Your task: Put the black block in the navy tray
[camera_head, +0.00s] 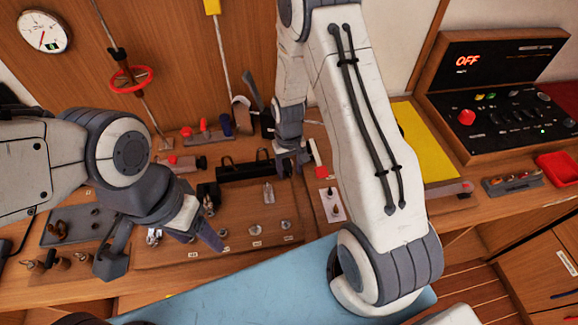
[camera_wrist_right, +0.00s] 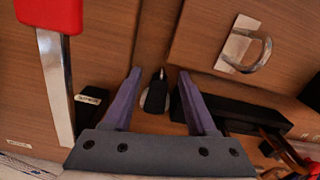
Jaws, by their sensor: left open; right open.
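My right gripper (camera_head: 293,158) is open over the back of the bench. In the right wrist view its two purple-grey fingers (camera_wrist_right: 155,85) stand apart, with a small black piece with a pale pointed tip (camera_wrist_right: 155,92) showing between them; whether they touch it is unclear. A dark block with a white label (camera_wrist_right: 91,100) lies left of the fingers. A dark block (camera_head: 208,191) stands on the bench in the head view; I cannot tell which is the black block. A dark bluish tray (camera_head: 514,186) at the right holds small items; it may be the navy tray. My left gripper (camera_head: 160,250) is open over the bench's left part.
A long black box (camera_wrist_right: 235,112) lies right of the right fingers. A red-handled metal tool (camera_wrist_right: 52,85) is at the left there. A red tray (camera_head: 557,168) and a control panel (camera_head: 505,100) stand at the right. A grey tray (camera_head: 62,228) is at the left. My right arm hides mid-bench.

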